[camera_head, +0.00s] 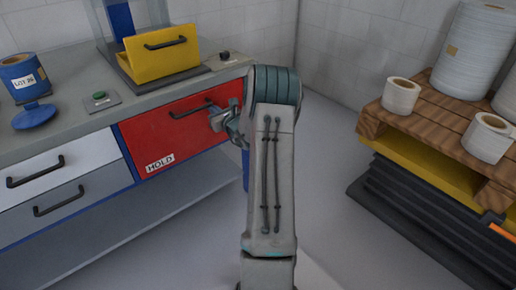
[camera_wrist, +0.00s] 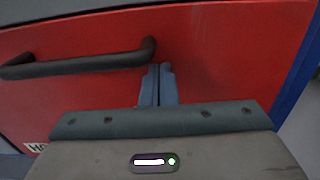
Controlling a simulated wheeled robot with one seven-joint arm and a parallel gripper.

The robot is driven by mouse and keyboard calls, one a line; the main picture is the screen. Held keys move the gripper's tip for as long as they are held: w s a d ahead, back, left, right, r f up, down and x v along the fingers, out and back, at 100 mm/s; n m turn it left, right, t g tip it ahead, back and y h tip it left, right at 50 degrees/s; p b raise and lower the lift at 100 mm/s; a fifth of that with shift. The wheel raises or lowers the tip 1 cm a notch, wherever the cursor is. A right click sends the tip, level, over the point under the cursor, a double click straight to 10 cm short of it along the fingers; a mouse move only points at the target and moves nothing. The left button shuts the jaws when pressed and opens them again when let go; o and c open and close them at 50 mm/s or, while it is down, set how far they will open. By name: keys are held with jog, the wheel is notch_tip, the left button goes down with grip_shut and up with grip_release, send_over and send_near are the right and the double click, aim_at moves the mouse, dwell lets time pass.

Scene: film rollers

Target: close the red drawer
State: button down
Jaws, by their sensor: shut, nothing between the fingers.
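The red drawer (camera_head: 150,138) is in the bench front, with a dark bar handle (camera_head: 191,108) and a white HOLD label. Its front looks flush or nearly flush with the blue frame; I cannot tell whether a small gap is left. My gripper (camera_head: 218,119) is at the drawer's right part, its fingers together and empty. In the wrist view the fingertips (camera_wrist: 159,72) point at the red front (camera_wrist: 215,55), just beside the right end of the handle (camera_wrist: 85,62). They touch the front or are very close to it; I cannot tell which. My arm hides the drawer's right edge.
White (camera_head: 55,160) and grey (camera_head: 65,205) drawers are on the left. A wooden pallet (camera_head: 440,110) with rolls is at right. Floor between is clear.

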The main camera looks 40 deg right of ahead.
jog(key=shift+w+d+r, duration=0.1)
jog(key=shift+w+r, duration=0.2)
jog(key=shift+w, duration=0.15)
jog(key=s+a+p, duration=0.1)
jog(key=s, duration=1.3)
jog(key=shift+s+a+f, duration=0.2)
jog(key=shift+f, duration=0.1)
